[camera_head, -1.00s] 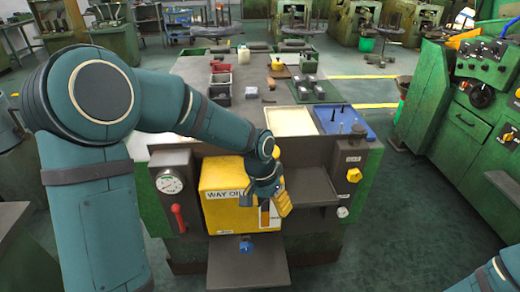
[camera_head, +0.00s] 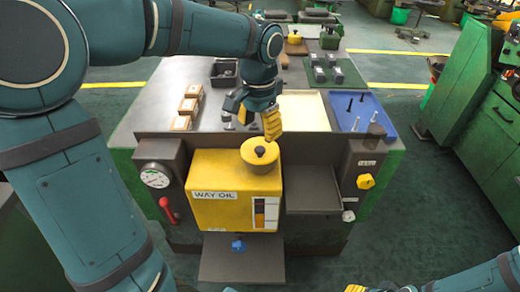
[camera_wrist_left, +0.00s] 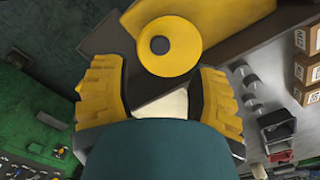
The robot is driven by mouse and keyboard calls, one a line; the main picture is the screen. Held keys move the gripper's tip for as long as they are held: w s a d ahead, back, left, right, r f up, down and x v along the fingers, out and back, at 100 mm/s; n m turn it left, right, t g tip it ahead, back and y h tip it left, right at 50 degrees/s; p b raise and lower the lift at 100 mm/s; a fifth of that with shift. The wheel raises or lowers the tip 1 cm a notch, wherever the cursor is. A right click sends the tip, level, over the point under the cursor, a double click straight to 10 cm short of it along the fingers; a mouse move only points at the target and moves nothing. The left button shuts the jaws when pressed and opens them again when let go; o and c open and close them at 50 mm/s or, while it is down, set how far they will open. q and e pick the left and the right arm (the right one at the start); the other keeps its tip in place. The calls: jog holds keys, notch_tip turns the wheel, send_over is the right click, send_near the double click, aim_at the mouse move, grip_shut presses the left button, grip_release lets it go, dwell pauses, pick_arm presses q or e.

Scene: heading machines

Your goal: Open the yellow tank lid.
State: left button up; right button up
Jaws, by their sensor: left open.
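The yellow tank (camera_head: 212,205), marked WAY OIL, stands at the front of the machine. Its round yellow lid (camera_head: 262,164) sits on top, with a dark knob (camera_head: 258,151) at the centre. My left gripper (camera_head: 254,118) is open and empty, just above and behind the lid, apart from it. In the left wrist view the lid (camera_wrist_left: 184,42) and knob (camera_wrist_left: 159,45) lie ahead, beyond the spread yellow fingers of the left gripper (camera_wrist_left: 162,95).
A pressure gauge (camera_head: 154,178) and red lever (camera_head: 168,209) are left of the tank. A dark tray (camera_head: 313,200) and yellow knob (camera_head: 365,181) are to its right. Small boxes (camera_head: 187,106) and a blue tray (camera_head: 372,117) stand on the bench behind.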

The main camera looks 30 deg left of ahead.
aim_at(260, 149)
pick_arm(q)
notch_tip(260, 149, down, 7)
jog(key=shift+w+f+b, duration=0.1)
jog(key=shift+b, duration=0.65)
grip_shut()
